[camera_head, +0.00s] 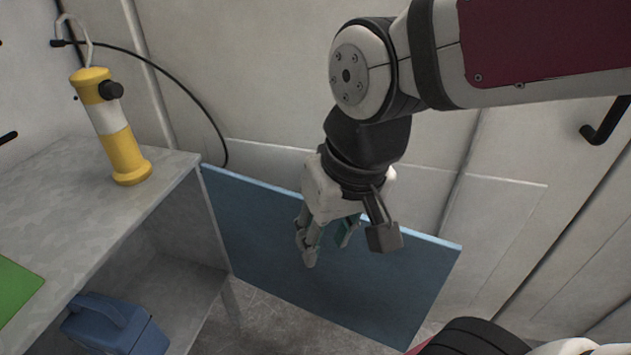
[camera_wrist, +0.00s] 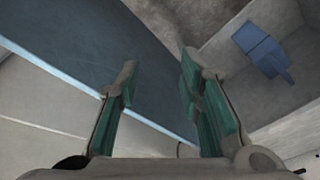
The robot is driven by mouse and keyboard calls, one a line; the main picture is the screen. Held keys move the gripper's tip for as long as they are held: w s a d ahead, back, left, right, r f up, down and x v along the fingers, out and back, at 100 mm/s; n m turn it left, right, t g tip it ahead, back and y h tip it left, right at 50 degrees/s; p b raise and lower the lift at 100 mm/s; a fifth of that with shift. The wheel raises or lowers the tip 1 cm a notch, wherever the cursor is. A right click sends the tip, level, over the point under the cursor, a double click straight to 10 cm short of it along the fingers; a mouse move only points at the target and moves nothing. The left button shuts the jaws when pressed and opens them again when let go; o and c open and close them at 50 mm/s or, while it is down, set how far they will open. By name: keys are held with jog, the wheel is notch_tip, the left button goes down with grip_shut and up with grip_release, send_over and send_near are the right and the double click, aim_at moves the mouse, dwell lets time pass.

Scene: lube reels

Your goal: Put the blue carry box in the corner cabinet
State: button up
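The blue carry box (camera_head: 108,328) sits inside the open lower compartment of the grey corner cabinet (camera_head: 150,193), at lower left in the head view. Its lower part is cut off by the picture edge. In the wrist view the box (camera_wrist: 257,44) shows at upper right, inside the grey compartment. The cabinet's blue door (camera_head: 350,275) stands swung open; it also fills the upper left of the wrist view (camera_wrist: 75,45). My gripper (camera_head: 312,250) is beside the door, apart from the box. Its fingers (camera_wrist: 160,68) are spread and empty. Whether it touches the door cannot be told.
A yellow and white lamp (camera_head: 116,130) with a hook stands on the cabinet top. A green sheet (camera_head: 15,287) lies at the top's left. A black cable (camera_head: 185,90) hangs along the wall. Grey floor (camera_head: 265,322) shows between cabinet and door.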

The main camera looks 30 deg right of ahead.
jog(key=s+d+r+g, duration=0.1)
jog(key=s, duration=0.5)
jog(key=s+d+r+g, duration=0.1)
jog(key=s+d, duration=0.1)
jog(key=s, duration=0.4)
jog(key=shift+s+r+h, duration=0.25)
jog(key=shift+r+h, duration=0.15)
